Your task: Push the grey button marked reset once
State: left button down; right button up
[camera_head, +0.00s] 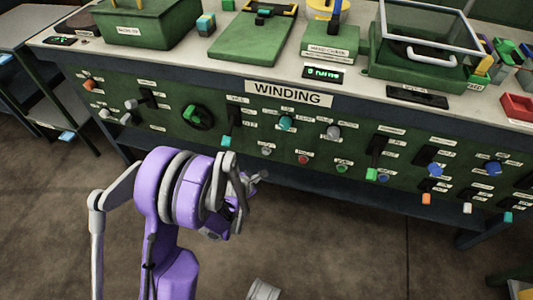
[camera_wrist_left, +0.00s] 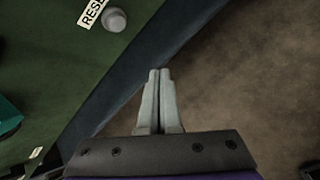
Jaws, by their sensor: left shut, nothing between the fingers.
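The grey button (camera_wrist_left: 114,19) sits at the top left of the left wrist view, on a green panel. The label beside it (camera_wrist_left: 92,11) is cut off by the frame edge and reads "RESE". In the head view a small grey button (camera_head: 266,151), apparently the same one, is low on the panel under the "WINDING" sign. My left gripper (camera_wrist_left: 159,73) is shut and empty, its fingers apart from the button. My right gripper is not in view.
A red button (camera_head: 303,159) and a green button (camera_head: 341,168) lie to the right of the grey one. A turquoise knob (camera_head: 286,122) is above it. Open floor lies in front.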

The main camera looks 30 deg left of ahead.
aim_at(266, 152)
pick_arm(q)
jog(key=shift+w, duration=0.1)
jog(key=w+a+p, duration=0.1)
jog(key=w+a, duration=0.1)
jog(key=w, duration=0.6)
jog(key=shift+w, duration=0.25)
dwell(1.9)
jog(key=shift+w+a, duration=0.1)
jog(key=shift+w, duration=0.3)
jog(key=shift+w+b, duration=0.3)
dwell(0.5)
jog(key=shift+s, duration=0.7)
